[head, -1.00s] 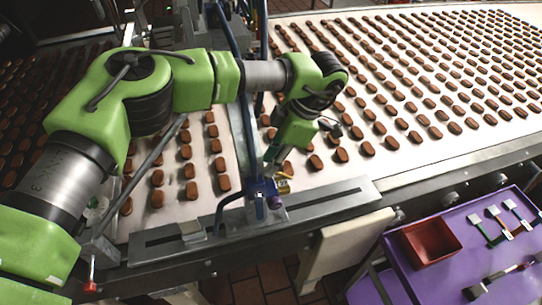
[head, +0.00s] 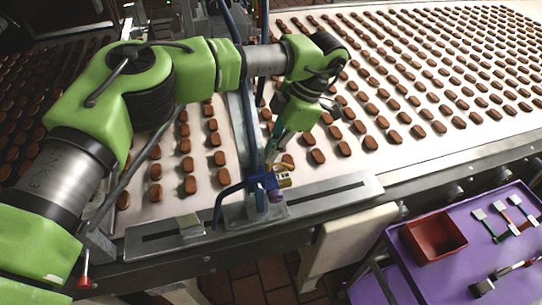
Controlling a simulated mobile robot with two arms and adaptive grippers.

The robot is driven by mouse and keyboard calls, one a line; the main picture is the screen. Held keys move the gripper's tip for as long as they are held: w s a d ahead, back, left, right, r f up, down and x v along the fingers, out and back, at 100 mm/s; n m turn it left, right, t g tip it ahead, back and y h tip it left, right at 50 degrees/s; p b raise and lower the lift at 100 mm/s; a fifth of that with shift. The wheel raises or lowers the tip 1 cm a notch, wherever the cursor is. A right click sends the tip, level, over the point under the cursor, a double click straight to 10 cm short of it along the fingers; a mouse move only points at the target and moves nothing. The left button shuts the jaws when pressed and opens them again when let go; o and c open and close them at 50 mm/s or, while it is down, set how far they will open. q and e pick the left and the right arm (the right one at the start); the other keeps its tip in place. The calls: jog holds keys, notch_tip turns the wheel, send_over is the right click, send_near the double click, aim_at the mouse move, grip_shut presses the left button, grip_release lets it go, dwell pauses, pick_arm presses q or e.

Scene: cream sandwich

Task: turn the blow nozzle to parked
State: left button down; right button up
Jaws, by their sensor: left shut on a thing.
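The blow nozzle (head: 284,180) has a brass-coloured end and a blue body, beside an upright blue pipe (head: 247,110) at the front edge of the conveyor. A purple knob (head: 276,196) sits just below it. My left gripper (head: 275,150) reaches down from above, just behind the nozzle, with its fingers shut on the nozzle's upper part. The exact contact is small and partly hidden by the pipe and fingers. The brass end points to the right in the head view. My right gripper is not in view.
Rows of brown biscuits (head: 400,118) lie on the pale conveyor belt around and behind the nozzle. A slotted metal rail (head: 335,194) runs along the front. A purple cart (head: 415,270) with a red tray (head: 432,238) and several brushes stands at the lower right.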

pick_arm(q)
jog(key=shift+w+f+n+g+b, duration=0.15)
jog(key=shift+n+g+b, duration=0.15)
jog(key=shift+n+b, duration=0.55)
jog(key=shift+n+h+b, duration=0.3)
jog(key=shift+n+b, duration=0.15)
jog(key=shift+n, duration=0.4)
jog(key=n, duration=0.1)
jog(key=n+g, duration=0.1)
jog(key=b, duration=0.1)
jog(key=shift+w+a+r+n+h, duration=0.15)
jog(key=shift+r+n+h, duration=0.15)
jog(key=shift+n, duration=0.4)
jog(key=shift+g, duration=0.3)
jog(key=c, duration=2.2)
grip_release()
jog(key=shift+c, duration=0.2)
jog(key=shift+f, duration=0.1)
